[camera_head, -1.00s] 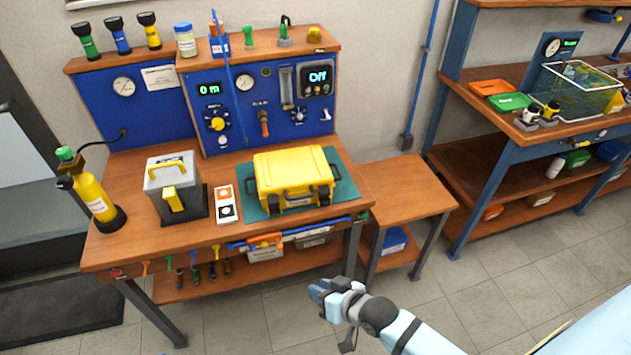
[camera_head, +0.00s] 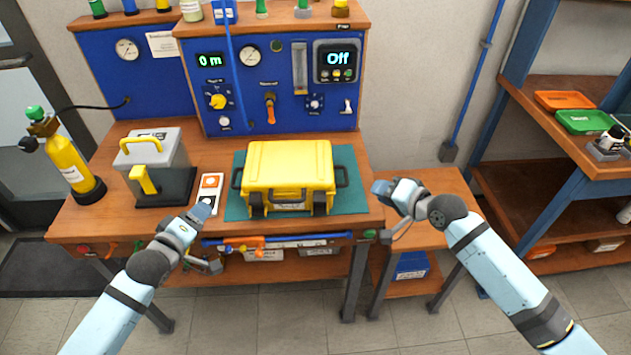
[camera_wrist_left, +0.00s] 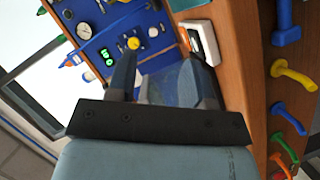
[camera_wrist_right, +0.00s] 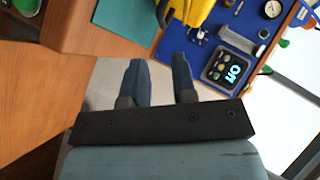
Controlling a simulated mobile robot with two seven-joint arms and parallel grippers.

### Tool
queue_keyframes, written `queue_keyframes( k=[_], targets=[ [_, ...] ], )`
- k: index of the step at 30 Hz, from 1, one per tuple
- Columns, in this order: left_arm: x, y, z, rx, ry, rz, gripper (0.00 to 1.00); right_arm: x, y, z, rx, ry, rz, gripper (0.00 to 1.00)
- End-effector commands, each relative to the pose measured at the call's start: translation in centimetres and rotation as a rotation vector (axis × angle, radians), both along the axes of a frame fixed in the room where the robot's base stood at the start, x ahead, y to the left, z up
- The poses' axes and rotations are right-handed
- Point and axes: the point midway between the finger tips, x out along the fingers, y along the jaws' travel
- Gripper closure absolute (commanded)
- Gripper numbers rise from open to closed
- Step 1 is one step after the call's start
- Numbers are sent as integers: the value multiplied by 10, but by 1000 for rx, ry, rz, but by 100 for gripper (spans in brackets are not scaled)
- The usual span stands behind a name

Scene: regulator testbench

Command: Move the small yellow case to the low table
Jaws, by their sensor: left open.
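The yellow case (camera_head: 290,165) sits closed and upright on a green mat (camera_head: 350,190) on the workbench, its latches facing me. Its top edge part also shows in the right wrist view (camera_wrist_right: 198,12). The low table (camera_head: 445,183) stands against the bench's right end, lower than the bench top, with its visible top bare. My left gripper (camera_head: 201,211) is open and empty at the bench's front edge, left of the case and apart from it. My right gripper (camera_head: 382,189) is open and empty over the gap between bench and low table, right of the case.
A blue panel (camera_head: 270,85) rises behind. A blue bin (camera_head: 410,265) is under the low table. Shelving (camera_head: 540,190) stands at the right.

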Motion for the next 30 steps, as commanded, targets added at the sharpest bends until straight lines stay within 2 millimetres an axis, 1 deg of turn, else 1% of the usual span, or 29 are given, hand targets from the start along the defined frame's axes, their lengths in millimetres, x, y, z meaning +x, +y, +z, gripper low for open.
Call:
queue_keyframes(
  k=[3, 13, 17, 20, 23, 30],
  targets=[
    [5, 2, 0, -20, 2, 4, 53, 5, -1, 2, 17, 11, -2, 75],
    [6, 2, 2, -26, 2, 4, 53, 6, -1, 3, 21, 14, -3, 75],
    [12, -1, 1, -26, 2, 5, 53, 11, 2, 0, 21, 13, -4, 75],
    [24, -5, -1, -26, 1, 5, 53, 20, 9, -4, 21, 12, -3, 75],
    [40, -12, -5, -26, 0, 5, 53, 34, 19, -11, 21, 12, -3, 75],
    [84, -30, -15, -23, 0, 4, 53, 69, 45, -29, 20, 13, -3, 75]
  ],
)
